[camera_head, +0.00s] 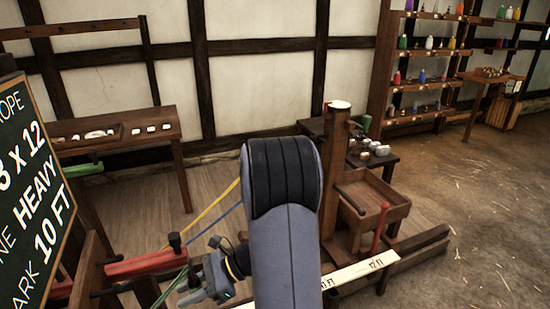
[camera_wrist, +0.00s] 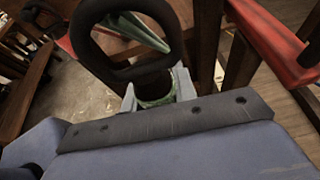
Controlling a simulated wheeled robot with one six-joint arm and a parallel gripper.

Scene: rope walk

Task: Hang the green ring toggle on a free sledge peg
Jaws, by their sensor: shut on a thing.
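My gripper (camera_head: 213,285) is low in the head view, left of my arm. In the wrist view my gripper (camera_wrist: 156,92) is shut on a green piece (camera_wrist: 157,100) with a large dark ring (camera_wrist: 85,35) standing above it; I take this as the green ring toggle. A green strip shows through the ring. A red bar (camera_head: 145,263) with an upright dark peg (camera_head: 175,242) lies just left of my gripper, apart from it. A red bar also shows at upper right in the wrist view (camera_wrist: 265,45). Whether the peg is free is unclear.
Yellow (camera_head: 217,210) and blue (camera_head: 214,222) ropes run from near the peg behind my arm. A wooden post (camera_head: 334,170) with a tray stands right of my arm. A chalkboard (camera_head: 35,190) stands left. Floor at far right is open.

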